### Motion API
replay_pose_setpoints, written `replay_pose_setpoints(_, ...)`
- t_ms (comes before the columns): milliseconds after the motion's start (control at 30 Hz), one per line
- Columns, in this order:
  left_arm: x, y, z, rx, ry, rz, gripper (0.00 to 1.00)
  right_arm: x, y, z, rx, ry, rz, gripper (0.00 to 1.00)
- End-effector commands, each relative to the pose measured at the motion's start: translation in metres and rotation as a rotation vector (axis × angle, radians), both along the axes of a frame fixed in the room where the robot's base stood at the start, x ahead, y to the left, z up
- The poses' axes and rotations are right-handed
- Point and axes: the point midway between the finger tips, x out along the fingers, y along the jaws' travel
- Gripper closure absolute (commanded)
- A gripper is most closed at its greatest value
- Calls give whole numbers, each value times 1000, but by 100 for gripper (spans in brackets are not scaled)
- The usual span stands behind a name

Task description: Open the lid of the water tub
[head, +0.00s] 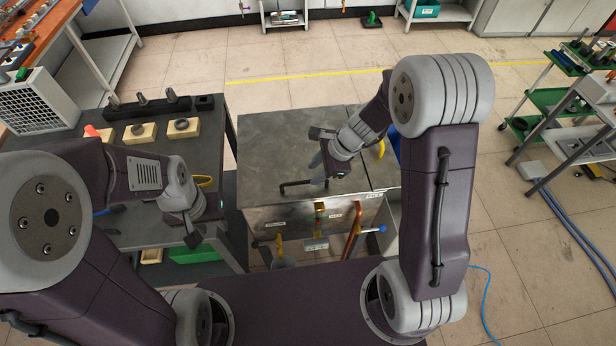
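The water tub (262,214) is a metal box in the middle of the head view. Its flat grey lid (272,142) lies level on top, closed, with a dark bar handle (296,184) near the front edge. My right gripper (322,162) is over the lid, just behind and right of the handle. I cannot tell whether it touches the handle, or how far its fingers are apart. My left gripper (205,236) is left of the tub, by the front right corner of the dark workbench. Its fingers are too small and dark to read.
The dark workbench (215,132) on the left bears several wooden blocks with dark parts (182,127). Pipes and a blue-handled valve (376,229) are at the tub's front. A cart with green shelves (548,100) stands at the right. Blue hoses (575,232) lie on the floor.

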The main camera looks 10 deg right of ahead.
Motion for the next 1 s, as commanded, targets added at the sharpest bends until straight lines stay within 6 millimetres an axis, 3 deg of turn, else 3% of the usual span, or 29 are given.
replay_pose_setpoints(100, 0, 0, -10, 0, 0, 0, 64, 4, 10, -27, -2, 2, 3, 66)
replay_pose_setpoints(233, 0, 0, -14, 0, 0, 0, 64, 8, 18, -45, -2, 2, 4, 66)
replay_pose_setpoints(600, 0, 0, -15, 0, -1, 0, 64, 10, 22, -53, -3, -2, 3, 66)
replay_pose_setpoints(733, 0, 0, -15, 0, -1, 0, 64, 10, 22, -52, -3, -2, 3, 99)
replay_pose_setpoints(1000, 0, 0, -15, 0, -1, 0, 64, 11, 22, -52, -3, -3, 4, 100)
